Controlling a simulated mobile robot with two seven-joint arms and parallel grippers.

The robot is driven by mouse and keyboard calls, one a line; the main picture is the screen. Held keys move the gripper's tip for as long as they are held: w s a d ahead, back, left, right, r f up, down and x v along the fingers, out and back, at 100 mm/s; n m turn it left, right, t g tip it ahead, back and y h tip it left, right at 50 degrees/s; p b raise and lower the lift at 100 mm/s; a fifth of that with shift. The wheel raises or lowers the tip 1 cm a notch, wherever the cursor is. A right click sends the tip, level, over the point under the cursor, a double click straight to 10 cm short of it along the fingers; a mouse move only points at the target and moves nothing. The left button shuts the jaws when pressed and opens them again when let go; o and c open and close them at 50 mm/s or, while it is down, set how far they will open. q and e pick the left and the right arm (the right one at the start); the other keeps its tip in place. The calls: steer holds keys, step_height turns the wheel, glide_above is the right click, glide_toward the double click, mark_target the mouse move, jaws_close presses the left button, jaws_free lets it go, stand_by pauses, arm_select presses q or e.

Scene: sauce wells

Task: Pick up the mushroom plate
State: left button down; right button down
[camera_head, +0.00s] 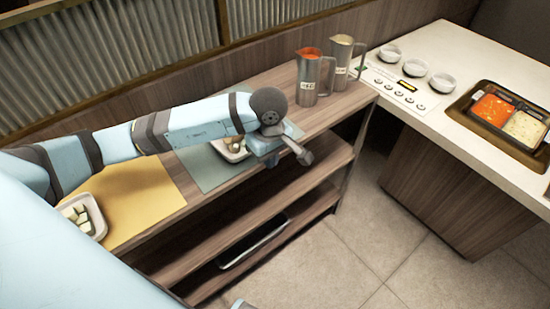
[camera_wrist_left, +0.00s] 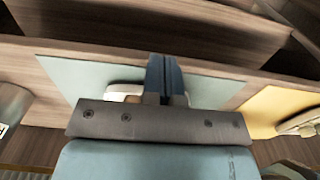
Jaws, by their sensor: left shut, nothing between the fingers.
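The mushroom plate (camera_head: 226,156) is a small white dish with pale brownish pieces, on a grey-green mat on the wooden shelf top. My left arm and hand partly cover it in the head view. My left gripper (camera_head: 271,161) is just right of the plate and shut, with nothing held. In the left wrist view the left gripper's blue fingers (camera_wrist_left: 163,62) are together over the mat, and part of the white plate (camera_wrist_left: 122,91) shows beside them, mostly hidden by the hand. I cannot tell whether they touch the plate. My right gripper is not in view.
A white dish of pale cubes (camera_head: 95,212) stands on the yellow mat (camera_head: 140,195) at left. Two metal pitchers (camera_head: 308,85) (camera_head: 340,65) stand at the shelf's far end. The white counter (camera_head: 430,48) holds several small bowls and a sauce tray (camera_head: 462,108). A dark tray (camera_head: 250,245) lies on a lower shelf.

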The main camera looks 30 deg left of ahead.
mark_target(239, 138)
arm_select(q)
steer(key=w+a, duration=0.1)
steer(key=a, duration=0.1)
steer(key=w+a, duration=0.1)
steer(key=a, duration=0.1)
steer(key=a+p, duration=0.1)
steer(key=a, duration=0.1)
steer(key=shift+w+a, duration=0.4)
steer(key=shift+a+f, duration=0.15)
steer(key=shift+f, duration=0.1)
steer(key=shift+w+f, duration=0.1)
steer(key=shift+f, duration=0.45)
steer(key=shift+b, duration=0.4)
steer(key=shift+f, duration=0.1)
